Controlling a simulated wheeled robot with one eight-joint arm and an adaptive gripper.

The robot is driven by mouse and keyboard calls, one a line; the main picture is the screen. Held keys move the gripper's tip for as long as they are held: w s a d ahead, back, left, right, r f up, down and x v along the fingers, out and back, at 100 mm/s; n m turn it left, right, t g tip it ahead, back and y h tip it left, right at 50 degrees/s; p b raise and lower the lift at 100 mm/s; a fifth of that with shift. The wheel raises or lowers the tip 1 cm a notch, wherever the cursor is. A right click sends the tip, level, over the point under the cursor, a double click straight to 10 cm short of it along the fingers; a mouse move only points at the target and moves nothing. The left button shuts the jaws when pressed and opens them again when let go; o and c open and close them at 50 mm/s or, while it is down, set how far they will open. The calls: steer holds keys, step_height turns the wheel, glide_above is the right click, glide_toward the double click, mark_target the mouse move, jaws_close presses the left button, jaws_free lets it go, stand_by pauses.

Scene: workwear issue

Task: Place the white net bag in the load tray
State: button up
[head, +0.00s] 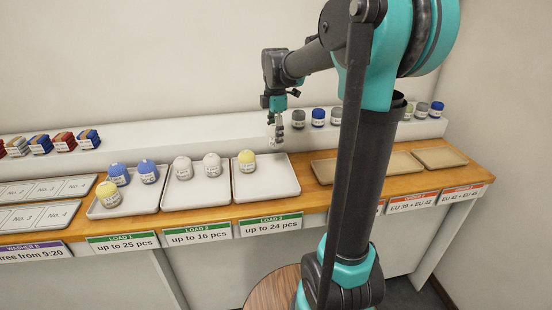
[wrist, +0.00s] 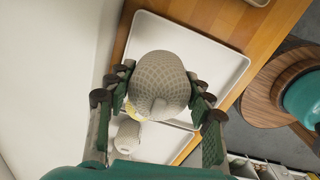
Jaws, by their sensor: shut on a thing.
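My gripper (head: 275,132) hangs above the back edge of the right-hand white load tray (head: 266,187), marked up to 24 pcs. In the wrist view my gripper (wrist: 156,92) is shut on a pale grey-white net bag (wrist: 160,75), held above that tray (wrist: 218,58). In the head view the held bag is hard to make out between the fingers. A yellow bag (head: 247,161) stands in the tray; in the wrist view it is mostly hidden behind the held bag. The middle load tray (head: 192,198) holds two white bags (head: 182,167) (head: 212,165).
The left load tray (head: 105,212) holds two blue bags and a yellow one. Several bags, including a grey one (head: 298,120), stand on the ledge behind. Brown trays (head: 440,157) lie to the right. The front of the right-hand load tray is clear.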

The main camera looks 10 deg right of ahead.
mark_target(275, 127)
step_height(275, 127, down, 9)
stand_by(0.4)
steer(key=shift+f, duration=0.15)
steer(key=o, duration=1.2)
step_height(275, 127, up, 12)
steer(key=shift+s+r, duration=0.15)
steer(key=shift+r, duration=0.05)
